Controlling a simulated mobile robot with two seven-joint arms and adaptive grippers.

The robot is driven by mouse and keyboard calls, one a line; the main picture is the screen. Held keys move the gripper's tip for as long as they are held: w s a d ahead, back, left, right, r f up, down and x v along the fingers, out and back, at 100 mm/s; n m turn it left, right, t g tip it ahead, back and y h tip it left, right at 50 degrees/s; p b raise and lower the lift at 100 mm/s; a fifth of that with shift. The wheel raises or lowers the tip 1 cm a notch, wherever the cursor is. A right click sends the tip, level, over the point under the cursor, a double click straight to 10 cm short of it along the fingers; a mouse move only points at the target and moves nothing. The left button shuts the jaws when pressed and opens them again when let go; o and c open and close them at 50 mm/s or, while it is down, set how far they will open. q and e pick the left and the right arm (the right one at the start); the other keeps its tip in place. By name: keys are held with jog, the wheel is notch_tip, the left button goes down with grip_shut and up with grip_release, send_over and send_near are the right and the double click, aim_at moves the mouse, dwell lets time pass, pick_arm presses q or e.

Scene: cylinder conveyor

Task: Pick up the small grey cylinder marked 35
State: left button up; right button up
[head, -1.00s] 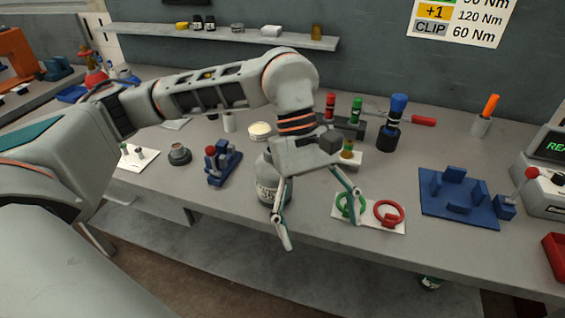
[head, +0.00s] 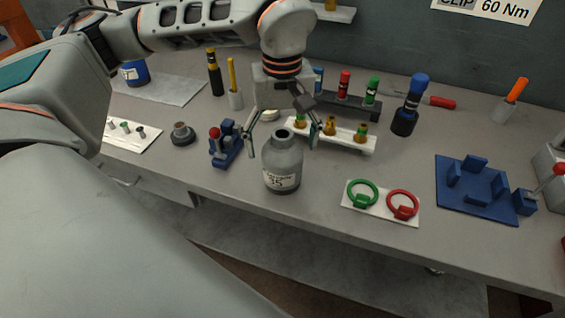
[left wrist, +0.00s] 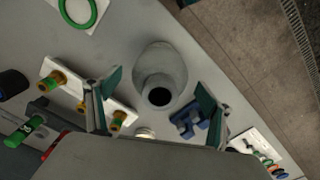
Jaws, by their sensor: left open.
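The small grey cylinder (head: 283,165) stands upright near the front edge of the bench. Its white label reads 35 and its dark open neck faces up. My left gripper (head: 282,146) is open and points down, with its fingers spread either side of the cylinder's neck in the head view. In the left wrist view the grey cylinder (left wrist: 160,75) lies just beyond and between the two spread fingertips (left wrist: 158,88). No contact between fingers and cylinder shows. My right gripper is not in view.
A blue toggle clamp (head: 226,148) stands close left of the cylinder. A white rack with brass fittings (head: 345,142) is behind it. A white card with green and red rings (head: 383,215) lies to its right. A blue fixture (head: 478,205) sits farther right. Bench in front is narrow.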

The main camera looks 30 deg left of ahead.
pick_arm(q)
jog(key=shift+f, duration=1.25)
jog(key=shift+r, duration=0.1)
jog(key=c, duration=2.1)
jog(key=shift+o, duration=0.2)
